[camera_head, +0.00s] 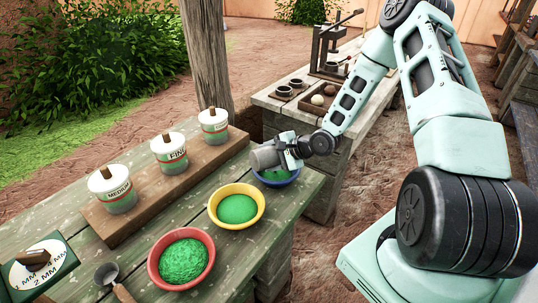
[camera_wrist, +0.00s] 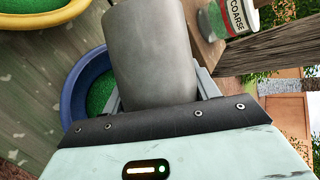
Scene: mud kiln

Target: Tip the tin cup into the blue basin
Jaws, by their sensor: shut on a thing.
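My gripper (camera_head: 288,152) is shut on the grey tin cup (camera_head: 266,158) at the right end of the green bench. The cup lies tilted well over onto its side above the blue basin (camera_head: 277,183); I cannot tell where its mouth points. In the wrist view the cup (camera_wrist: 152,48) fills the space between the fingers, and the blue basin (camera_wrist: 66,100) shows beside and behind it. The basin holds green grains, partly hidden by the cup and gripper. No falling stream is visible.
A yellow bowl (camera_head: 257,219) and a red bowl (camera_head: 155,267), both holding green grains, stand left of the basin. Several lidded jars (camera_head: 213,133) stand on a wooden board (camera_head: 95,214) behind. A scoop (camera_head: 107,274) lies at front left. A wooden post (camera_head: 207,60) rises behind the bench.

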